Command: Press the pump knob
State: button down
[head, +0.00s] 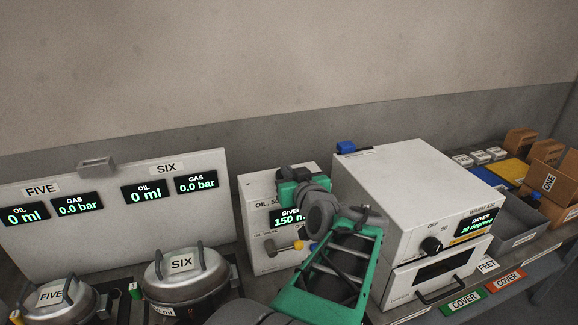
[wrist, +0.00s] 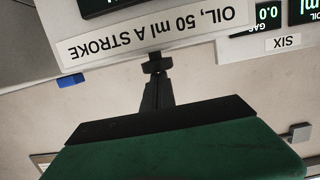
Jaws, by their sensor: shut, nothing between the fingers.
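The oil pump unit (head: 256,187) is a white box in the middle of the head view, with a lit display reading "GIVEN" and 150 ml, partly hidden by my arm. Its label "OIL, 50 ml A STROKE" (wrist: 150,35) shows upside down in the wrist view. My gripper (head: 283,174) is at the upper front of this box. In the wrist view my gripper (wrist: 157,68) has its dark fingers shut together, with tips beside the label's lower edge in the picture. I cannot pick out the pump knob apart from the fingers, nor tell whether they touch it.
A lever with a grey grip (head: 284,247) sits low on the pump unit's front. A white dryer (head: 398,187) stands close on the right. Lidded pots FIVE (head: 52,293) and SIX (head: 181,264) stand left, before a display panel (head: 110,232). Brown boxes (head: 549,181) are far right.

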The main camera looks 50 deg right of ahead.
jog(key=r, duration=0.2)
jog(key=s+r+p, duration=0.1)
jog(key=r, duration=0.1)
jog(key=shift+a, duration=0.15)
jog(key=b+v, duration=0.2)
jog(key=v, duration=0.7)
jog(key=shift+b, duration=0.35)
jog(key=shift+a+r, duration=0.15)
jog(key=shift+w, duration=0.1)
